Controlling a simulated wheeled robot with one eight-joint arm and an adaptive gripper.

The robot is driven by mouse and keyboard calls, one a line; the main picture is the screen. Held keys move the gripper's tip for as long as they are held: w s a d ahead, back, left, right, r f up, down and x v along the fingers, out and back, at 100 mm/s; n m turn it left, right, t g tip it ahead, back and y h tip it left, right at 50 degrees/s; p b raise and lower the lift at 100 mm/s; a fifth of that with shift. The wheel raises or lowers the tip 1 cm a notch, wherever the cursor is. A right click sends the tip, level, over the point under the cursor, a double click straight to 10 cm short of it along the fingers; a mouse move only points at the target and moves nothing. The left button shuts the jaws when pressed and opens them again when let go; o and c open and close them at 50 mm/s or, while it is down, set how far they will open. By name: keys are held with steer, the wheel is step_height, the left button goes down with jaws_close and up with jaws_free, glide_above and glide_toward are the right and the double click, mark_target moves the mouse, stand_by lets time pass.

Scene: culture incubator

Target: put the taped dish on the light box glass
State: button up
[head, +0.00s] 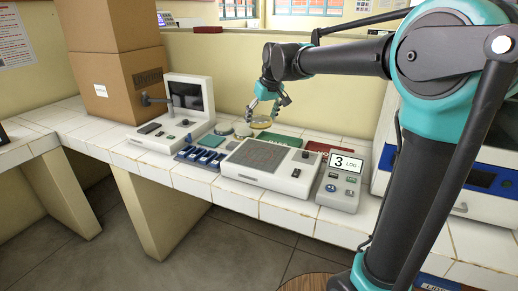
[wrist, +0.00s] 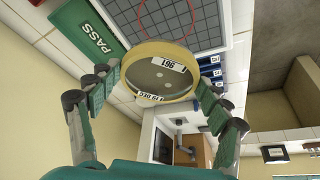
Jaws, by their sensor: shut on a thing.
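The taped dish (wrist: 158,80) is round and shallow, with a yellowish band around its rim and white labels with dark print. My gripper (wrist: 160,88) is shut on it, one finger on each side. In the head view my gripper (head: 266,104) holds the dish (head: 261,123) above the back of the bench, behind the light box. The light box (head: 243,176) is a pale case with a dark gridded glass (head: 258,156), bare on top. In the wrist view the gridded glass (wrist: 185,25) shows a red circle beyond the dish.
A green PASS mat (wrist: 85,27) lies behind the light box, and a red mat (head: 320,147) right of it. A counter reading 3 (head: 340,185) stands right. A blue rack (head: 201,158), a screen device (head: 190,97) and cardboard boxes (head: 118,85) are left.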

mark_target(259, 154)
step_height(259, 154, down, 13)
steer(key=shift+r, duration=0.2)
steer(key=shift+f, duration=0.1)
steer(key=o, duration=1.2)
steer(key=shift+o, duration=0.2)
steer(key=v, duration=1.2)
steer(key=shift+a, duration=0.1)
